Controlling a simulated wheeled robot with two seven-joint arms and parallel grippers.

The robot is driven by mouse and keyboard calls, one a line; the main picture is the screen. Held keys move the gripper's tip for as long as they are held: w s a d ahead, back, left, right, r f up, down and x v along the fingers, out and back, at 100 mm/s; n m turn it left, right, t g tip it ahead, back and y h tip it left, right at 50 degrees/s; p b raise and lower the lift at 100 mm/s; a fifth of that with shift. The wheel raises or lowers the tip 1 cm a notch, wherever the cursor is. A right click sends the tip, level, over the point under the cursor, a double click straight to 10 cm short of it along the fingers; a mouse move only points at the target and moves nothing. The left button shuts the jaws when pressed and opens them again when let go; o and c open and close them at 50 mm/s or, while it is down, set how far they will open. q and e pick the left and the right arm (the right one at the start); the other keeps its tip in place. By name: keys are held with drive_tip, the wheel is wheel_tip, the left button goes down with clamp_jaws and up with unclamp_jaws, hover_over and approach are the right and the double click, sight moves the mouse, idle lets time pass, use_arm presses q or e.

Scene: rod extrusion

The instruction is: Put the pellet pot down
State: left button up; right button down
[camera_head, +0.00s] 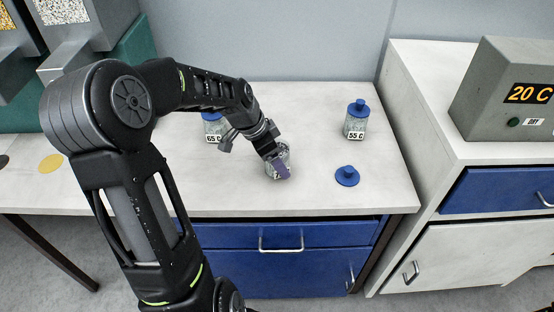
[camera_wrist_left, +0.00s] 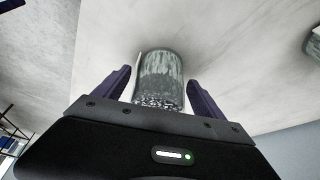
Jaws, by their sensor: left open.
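The pellet pot (camera_head: 271,172) is a clear, lidless jar with speckled pellets, standing on the white bench in the head view. My left gripper (camera_head: 278,163) is around it there and hides much of it. In the left wrist view the pot (camera_wrist_left: 160,78) sits between the two purple fingers of my left gripper (camera_wrist_left: 163,88), with a visible gap at each side. The gripper is open. A blue lid (camera_head: 347,176) with a knob lies on the bench to the right of the pot. My right gripper is in neither view.
A blue-lidded jar labelled 65 C (camera_head: 213,130) stands behind my arm, and another labelled 55 C (camera_head: 356,120) stands at the back right. A grey unit reading 20 C (camera_head: 505,95) is on the right cabinet. A yellow disc (camera_head: 51,163) lies at left.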

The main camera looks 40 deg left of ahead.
use_arm(q)
drive_tip(key=v, duration=1.1)
